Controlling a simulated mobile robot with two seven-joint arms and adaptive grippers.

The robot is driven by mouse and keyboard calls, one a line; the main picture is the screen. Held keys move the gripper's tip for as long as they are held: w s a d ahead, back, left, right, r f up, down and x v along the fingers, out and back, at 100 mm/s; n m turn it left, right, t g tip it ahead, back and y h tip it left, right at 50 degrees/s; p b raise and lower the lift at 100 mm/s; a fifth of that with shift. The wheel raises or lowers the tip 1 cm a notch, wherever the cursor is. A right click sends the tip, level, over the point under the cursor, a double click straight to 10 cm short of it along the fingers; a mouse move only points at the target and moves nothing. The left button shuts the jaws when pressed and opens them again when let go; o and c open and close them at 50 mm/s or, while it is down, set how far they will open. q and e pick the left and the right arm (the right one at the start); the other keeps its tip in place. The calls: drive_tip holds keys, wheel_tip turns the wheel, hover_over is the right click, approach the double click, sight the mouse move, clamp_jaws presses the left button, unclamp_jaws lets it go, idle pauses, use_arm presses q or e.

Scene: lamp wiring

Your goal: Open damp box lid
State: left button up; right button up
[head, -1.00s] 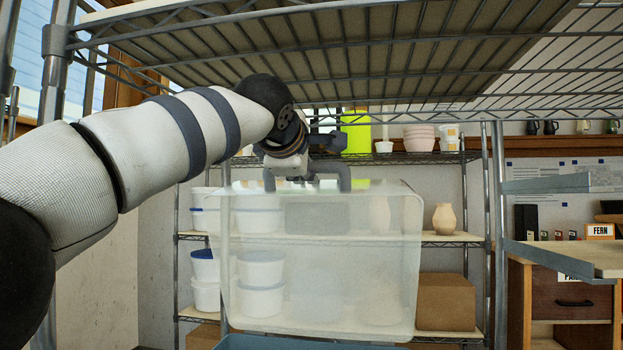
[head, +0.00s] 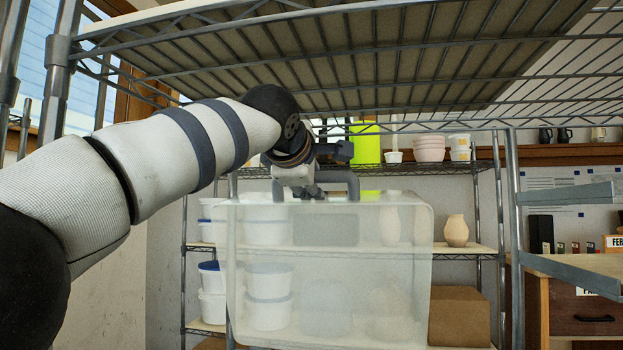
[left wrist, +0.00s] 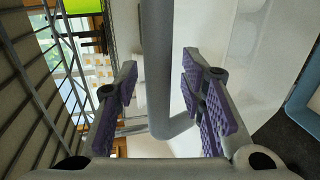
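The damp box lid (head: 385,265) is a large translucent panel with rounded corners, in the middle of the head view. A grey arched handle (head: 352,185) stands at its top edge; it also shows in the left wrist view as a thick grey bar (left wrist: 157,60) that bends to the right. My left gripper (head: 300,190) is at this handle. In the left wrist view my left gripper (left wrist: 160,75) has its purple-padded fingers apart, one on each side of the bar, with small gaps visible. The box's lower part is out of the head view. My right gripper is not in view.
A wire shelf (head: 400,60) hangs close above my left arm. Behind the lid a rack holds white tubs (head: 210,290), a vase (head: 457,230) and a brown carton (head: 460,316). A grey metal post (head: 513,230) stands to the right. A blue edge (left wrist: 303,85) shows in the left wrist view.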

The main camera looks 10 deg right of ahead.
use_arm(q)
drive_tip(key=shift+s+a+r, duration=0.1)
drive_tip(key=shift+s, duration=0.2)
drive_tip(key=v, duration=1.1)
drive_tip(key=shift+s, duration=0.2)
